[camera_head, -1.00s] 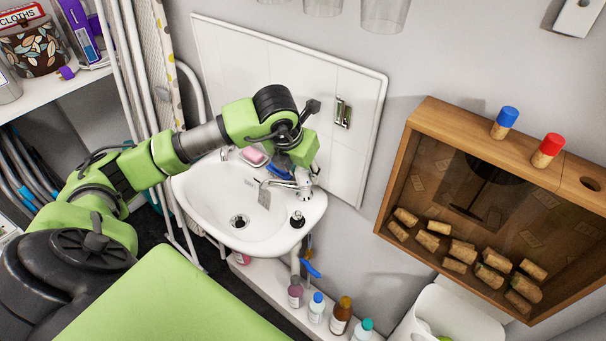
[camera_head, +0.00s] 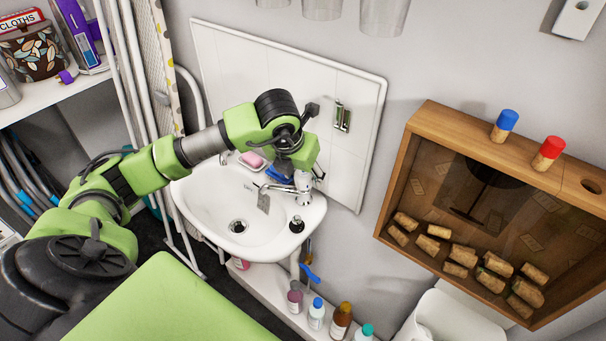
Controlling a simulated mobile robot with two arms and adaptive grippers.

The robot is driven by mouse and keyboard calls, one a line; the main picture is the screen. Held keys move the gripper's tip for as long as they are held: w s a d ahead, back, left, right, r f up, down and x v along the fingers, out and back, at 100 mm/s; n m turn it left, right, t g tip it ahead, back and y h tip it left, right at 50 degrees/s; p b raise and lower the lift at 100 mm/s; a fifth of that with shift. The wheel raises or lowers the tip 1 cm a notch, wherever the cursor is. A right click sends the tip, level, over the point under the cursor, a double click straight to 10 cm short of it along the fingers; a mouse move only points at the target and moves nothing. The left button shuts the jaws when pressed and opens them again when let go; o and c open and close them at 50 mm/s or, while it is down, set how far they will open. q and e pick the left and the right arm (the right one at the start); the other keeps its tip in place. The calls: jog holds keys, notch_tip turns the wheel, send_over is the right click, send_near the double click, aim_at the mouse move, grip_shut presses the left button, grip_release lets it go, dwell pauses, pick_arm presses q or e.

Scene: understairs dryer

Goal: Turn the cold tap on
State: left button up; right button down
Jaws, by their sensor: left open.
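A white wall-mounted sink (camera_head: 212,212) stands at the centre. A chrome tap (camera_head: 302,188) rises from its back right corner, with its spout over the basin. My left arm reaches in from the left, and its left gripper (camera_head: 318,176) is at the tap's top. The wrist hides most of the gripper, and only small dark finger parts show beside the tap. I cannot tell whether they touch it. The tap's handle and any hot or cold marking are too small to make out. My right gripper is not in view.
A pink soap (camera_head: 252,160) and a blue item (camera_head: 278,174) lie on the sink's back edge. A tiled splashback (camera_head: 345,85) is behind the tap. Several bottles (camera_head: 316,314) stand below. A wooden box of corks (camera_head: 460,215) hangs at the right.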

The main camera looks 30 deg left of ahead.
pick_arm(q)
jog(key=shift+r, duration=0.1)
jog(key=v, duration=1.1)
jog(key=shift+s+r, duration=0.15)
jog(key=shift+r, duration=0.25)
